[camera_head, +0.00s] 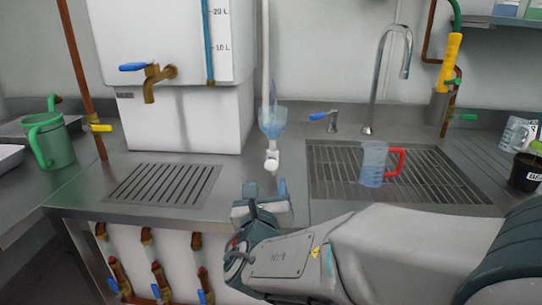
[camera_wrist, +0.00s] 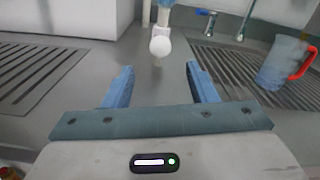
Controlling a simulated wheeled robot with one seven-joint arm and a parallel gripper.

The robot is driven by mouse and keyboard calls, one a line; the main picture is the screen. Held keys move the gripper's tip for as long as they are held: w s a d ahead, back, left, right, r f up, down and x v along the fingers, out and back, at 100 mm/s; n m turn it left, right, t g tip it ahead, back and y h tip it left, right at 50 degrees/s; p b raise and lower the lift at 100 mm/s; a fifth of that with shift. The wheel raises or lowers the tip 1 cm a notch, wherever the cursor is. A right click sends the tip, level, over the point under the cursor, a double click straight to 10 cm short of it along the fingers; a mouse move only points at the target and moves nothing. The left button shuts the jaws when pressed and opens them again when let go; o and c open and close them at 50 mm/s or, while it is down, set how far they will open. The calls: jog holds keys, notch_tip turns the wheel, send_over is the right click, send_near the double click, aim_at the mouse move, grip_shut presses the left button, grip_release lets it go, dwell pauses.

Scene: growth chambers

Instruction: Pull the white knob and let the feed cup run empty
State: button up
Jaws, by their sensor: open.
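The white knob (camera_head: 271,161) is a small ball at the bottom of a white fitting under the feed cup (camera_head: 272,121). The cup is clear and bluish, and hangs at the foot of a pale vertical pipe (camera_head: 265,50). In the wrist view the knob (camera_wrist: 160,46) is near the top centre, beyond my fingertips and roughly midway between them. My gripper (camera_wrist: 160,82) is open and empty. In the head view my gripper (camera_head: 265,190) is in front of the knob, nearer the counter's front edge. I cannot tell the liquid level in the cup.
A white tank (camera_head: 165,35) with a brass tap (camera_head: 153,80) stands behind left. A green jug (camera_head: 50,140) stands far left. A clear jug with a red handle (camera_head: 374,163) stands on the drain grate (camera_head: 440,170) at right, near a curved faucet (camera_head: 381,75). Bare counter surrounds the knob.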

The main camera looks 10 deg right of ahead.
aim_at(271, 167)
jog(key=b+x, duration=0.1)
jog(key=x, duration=1)
jog(key=shift+w+d+b, duration=0.1)
jog(key=shift+w+b, duration=0.2)
